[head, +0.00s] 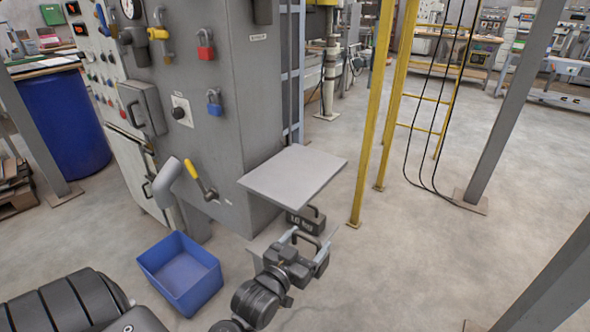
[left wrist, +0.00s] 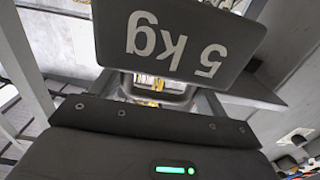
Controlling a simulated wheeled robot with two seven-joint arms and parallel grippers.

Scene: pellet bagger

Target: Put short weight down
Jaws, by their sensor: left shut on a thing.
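My left gripper (head: 307,241) is in front of and below a flat grey plate (head: 290,176) beside the grey cabinet. Its fingers are shut on the dark handle of a weight. The left wrist view shows this weight (left wrist: 180,45) close up, dark grey with "5 kg" on its face, upside down in the picture. The handle sits between the fingers of the left gripper (left wrist: 160,92). In the head view the gripper hides much of the held weight. My right gripper is not in view.
The grey cabinet (head: 240,95) carries padlocks, knobs and a yellow-handled lever (head: 200,180). A blue bin (head: 180,272) stands on the floor left of my gripper. Yellow posts (head: 372,110) rise beyond the plate. The floor at right is mostly clear.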

